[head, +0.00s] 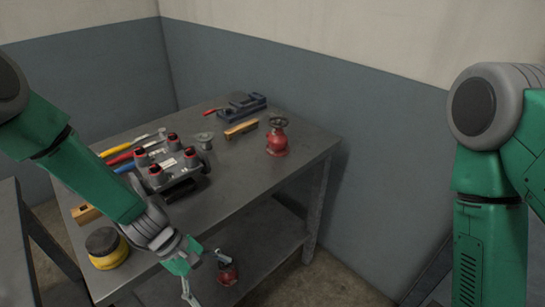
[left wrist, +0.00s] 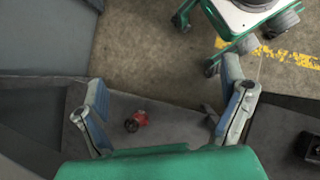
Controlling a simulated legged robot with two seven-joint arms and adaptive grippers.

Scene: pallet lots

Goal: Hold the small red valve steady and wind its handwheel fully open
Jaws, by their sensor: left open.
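A small red valve (head: 228,272) sits low, apparently on the lower shelf under the table's front edge. It also shows in the left wrist view (left wrist: 138,121), small, on a dark grey surface; its handwheel is too small to read. A larger-looking red valve (head: 278,140) stands upright on the tabletop, with a dark handwheel on top. My left gripper (head: 206,274) is open and empty at the table's front edge, left of the low valve in the picture. In the left wrist view the low valve appears between its spread fingers (left wrist: 165,112), at some distance. My right gripper is out of view.
The grey table (head: 235,185) holds a black-and-red device (head: 175,165), a yellow-and-black tin (head: 106,248), a blue vise (head: 242,107), a wooden block (head: 241,128) and coloured-handled tools (head: 122,157). The lower shelf (head: 265,235) shows bare space. The tabletop's front right is clear.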

